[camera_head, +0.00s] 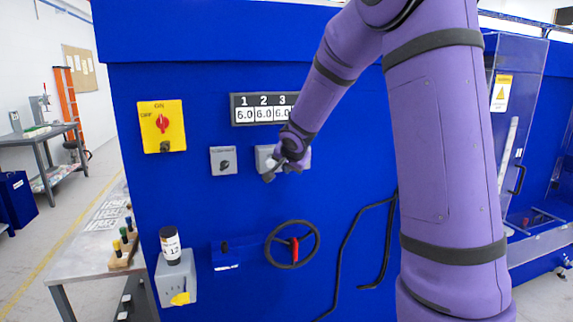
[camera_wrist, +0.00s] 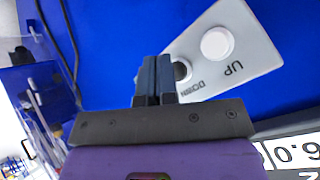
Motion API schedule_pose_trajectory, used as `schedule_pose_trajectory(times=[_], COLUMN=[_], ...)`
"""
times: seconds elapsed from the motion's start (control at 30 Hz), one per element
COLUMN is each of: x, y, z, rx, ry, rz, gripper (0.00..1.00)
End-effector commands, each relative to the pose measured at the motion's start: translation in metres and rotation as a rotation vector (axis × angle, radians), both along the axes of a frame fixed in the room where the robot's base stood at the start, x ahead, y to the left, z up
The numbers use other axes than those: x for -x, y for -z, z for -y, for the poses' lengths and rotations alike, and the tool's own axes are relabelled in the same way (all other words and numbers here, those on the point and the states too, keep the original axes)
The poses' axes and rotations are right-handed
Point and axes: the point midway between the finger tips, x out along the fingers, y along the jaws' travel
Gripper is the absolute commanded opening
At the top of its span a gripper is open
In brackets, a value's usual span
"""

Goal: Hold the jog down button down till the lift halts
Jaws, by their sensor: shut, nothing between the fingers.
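A light grey button plate sits on the blue machine front; it shows in the wrist view (camera_wrist: 238,55) and, partly behind my gripper, in the head view (camera_head: 262,152). In the wrist view a white button (camera_wrist: 216,43) is marked UP, and a dark button (camera_wrist: 182,71) beside it is marked DOWN. My gripper (camera_head: 270,175) is shut and empty, at the plate. Its fingertips (camera_wrist: 157,62) in the wrist view overlap part of the down button. I cannot tell whether they touch it.
A display (camera_head: 265,108) above the plate reads 6.0 under 1, 2 and 3. A small grey selector box (camera_head: 223,160) and a yellow rotary switch (camera_head: 149,127) lie to the left. A black handwheel (camera_head: 292,245) sits below. A bottle (camera_head: 170,245) stands at lower left.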

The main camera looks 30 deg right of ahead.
Motion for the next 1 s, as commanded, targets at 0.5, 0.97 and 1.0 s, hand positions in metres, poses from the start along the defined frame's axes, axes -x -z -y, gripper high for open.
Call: schedule_pose_trajectory(times=[0.5,0.97,1.0], x=[0.009,0.046,0.048], y=[0.0,0.0,0.0], z=[-0.003,-0.014,-0.015], rx=[0.001,0.001,0.0], ry=[-0.001,-0.001,-0.002], rz=[0.0,-0.001,0.0], gripper=[0.0,0.0,0.0])
